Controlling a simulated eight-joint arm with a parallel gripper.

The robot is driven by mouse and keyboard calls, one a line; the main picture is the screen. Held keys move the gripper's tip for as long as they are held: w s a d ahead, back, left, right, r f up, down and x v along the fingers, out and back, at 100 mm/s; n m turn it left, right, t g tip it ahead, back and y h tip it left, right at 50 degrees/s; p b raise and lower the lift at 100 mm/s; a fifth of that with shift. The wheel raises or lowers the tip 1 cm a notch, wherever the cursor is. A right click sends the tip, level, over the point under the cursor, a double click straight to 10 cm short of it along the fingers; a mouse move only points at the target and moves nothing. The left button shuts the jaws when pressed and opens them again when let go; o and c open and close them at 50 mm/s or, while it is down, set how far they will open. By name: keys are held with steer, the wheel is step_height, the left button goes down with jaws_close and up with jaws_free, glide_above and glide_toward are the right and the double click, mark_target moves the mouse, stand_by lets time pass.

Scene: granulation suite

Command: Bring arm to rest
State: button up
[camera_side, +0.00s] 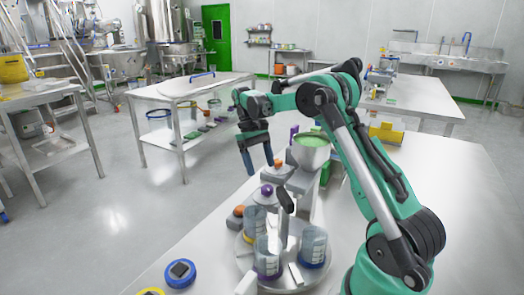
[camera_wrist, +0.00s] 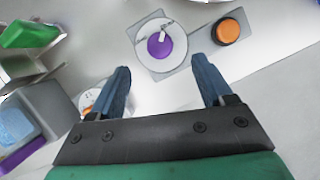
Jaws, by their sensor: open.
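My gripper (camera_side: 258,160) hangs from my green arm above the left part of the work table (camera_side: 450,190) in the side view. Its two blue fingers point down and are apart, with nothing between them. In the wrist view my gripper (camera_wrist: 162,88) shows both fingers spread wide. Beyond the fingertips lie a purple round knob (camera_wrist: 160,45) on a grey plate and an orange round cap (camera_wrist: 229,31). The fingers touch neither in that view.
A blue ring (camera_side: 180,273) lies at the front left. A second steel table (camera_side: 190,88) stands beyond a floor gap.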

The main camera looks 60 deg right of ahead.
steer(key=shift+r, duration=0.1)
steer(key=shift+w+a+r, duration=0.1)
steer(key=shift+a+r, duration=0.15)
steer(key=shift+a, duration=0.1)
steer(key=a+r+n+t+h, duration=0.2)
steer(key=a+r+t, duration=0.3)
steer(key=a, duration=0.5)
steer(key=s+a+f+n+t, duration=0.1)
steer(key=s+a+t, duration=0.5)
steer(key=a, duration=0.4)
steer(key=shift+f+n+y, duration=0.15)
steer(key=shift+n+y, duration=0.15)
steer(key=shift+n, duration=0.1)
